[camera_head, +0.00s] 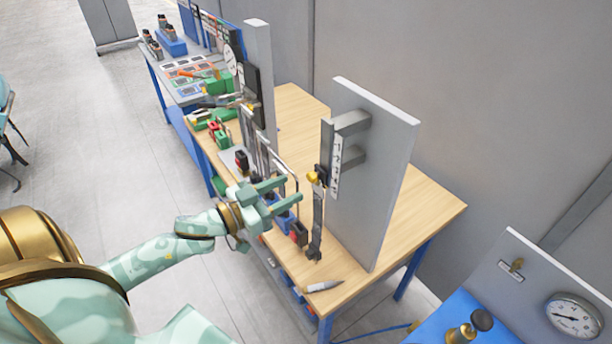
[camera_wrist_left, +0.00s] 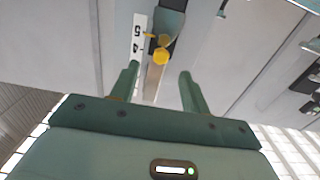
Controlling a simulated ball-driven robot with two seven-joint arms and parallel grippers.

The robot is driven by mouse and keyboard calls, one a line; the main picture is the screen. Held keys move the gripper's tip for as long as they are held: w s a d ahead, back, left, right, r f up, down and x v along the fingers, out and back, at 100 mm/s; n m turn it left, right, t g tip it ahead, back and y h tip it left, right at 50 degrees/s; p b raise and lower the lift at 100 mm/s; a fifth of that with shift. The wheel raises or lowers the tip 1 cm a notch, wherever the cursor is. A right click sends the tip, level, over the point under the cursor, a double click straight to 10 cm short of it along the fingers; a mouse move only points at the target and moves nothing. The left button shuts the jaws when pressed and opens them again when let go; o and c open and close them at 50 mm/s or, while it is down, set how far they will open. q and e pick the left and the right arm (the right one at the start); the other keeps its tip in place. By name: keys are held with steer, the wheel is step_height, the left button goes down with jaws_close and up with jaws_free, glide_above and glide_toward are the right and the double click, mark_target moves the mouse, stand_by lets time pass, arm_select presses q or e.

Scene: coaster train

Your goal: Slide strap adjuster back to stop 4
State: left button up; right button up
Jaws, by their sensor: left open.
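The strap adjuster, a dark slider with a yellow knob (camera_head: 314,177), sits on a vertical rail (camera_head: 326,148) on the upright grey panel (camera_head: 378,165). A white numbered scale (camera_head: 336,165) runs beside the rail. A dark strap (camera_head: 318,215) hangs below. In the left wrist view the yellow knob (camera_wrist_left: 161,56) is near the scale (camera_wrist_left: 139,45), where 5 and 4 show; its small yellow pointer is close to the 5. My left gripper (camera_head: 290,190) is open and empty, just left of the knob. In its wrist view, the knob is ahead between the open fingers (camera_wrist_left: 160,72), apparently untouched.
The wooden bench (camera_head: 430,208) carries the panel and a grey marker-like tool (camera_head: 323,286) at its front edge. Belt buckles (camera_head: 299,233) with red buttons stand near my left gripper. A second upright panel (camera_head: 260,80) is behind. A blue station with a gauge (camera_head: 573,317) is at lower right.

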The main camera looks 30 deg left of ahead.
mark_target(309, 179)
arm_select(q)
steer(key=p+x, duration=0.1)
steer(key=x, duration=0.5)
